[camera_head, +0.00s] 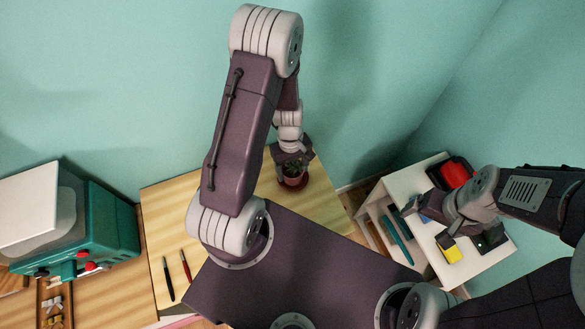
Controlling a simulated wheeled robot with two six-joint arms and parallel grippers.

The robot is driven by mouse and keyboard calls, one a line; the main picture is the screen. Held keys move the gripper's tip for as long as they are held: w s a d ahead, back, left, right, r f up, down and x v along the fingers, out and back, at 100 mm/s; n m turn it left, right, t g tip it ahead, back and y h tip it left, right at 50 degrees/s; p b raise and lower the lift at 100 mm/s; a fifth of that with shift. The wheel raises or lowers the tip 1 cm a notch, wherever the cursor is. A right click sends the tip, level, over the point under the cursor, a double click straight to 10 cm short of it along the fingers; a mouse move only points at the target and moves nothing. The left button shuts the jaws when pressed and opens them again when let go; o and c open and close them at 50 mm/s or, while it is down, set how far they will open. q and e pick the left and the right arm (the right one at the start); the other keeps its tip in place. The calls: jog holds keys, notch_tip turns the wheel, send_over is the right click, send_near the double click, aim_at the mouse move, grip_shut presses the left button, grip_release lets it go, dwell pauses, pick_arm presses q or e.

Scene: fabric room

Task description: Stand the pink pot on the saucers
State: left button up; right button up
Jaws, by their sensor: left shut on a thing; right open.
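My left gripper (291,161) is shut on the pink pot (292,171), near the right end of the wooden table. The pot looks small and roughly upright, and the gripper hides its upper part. A dark red saucer (294,184) shows right below the pot. I cannot tell from this view whether the pot touches it, or whether more than one saucer is there. My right gripper (464,234) is open, above the white shelf unit at the right, away from the pot.
The wooden table (165,215) bears a black pen-like tool (168,279) and a red one (186,266). A green machine (105,225) stands left. The white shelf unit (412,178) bears a red-and-black item (456,173) and a yellow block (449,250) near my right gripper.

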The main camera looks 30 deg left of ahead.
pick_arm(q)
jog(key=shift+s+f, duration=0.1)
jog(key=shift+s, duration=0.05)
jog(key=o, duration=1.7)
jog(key=shift+c, duration=0.2)
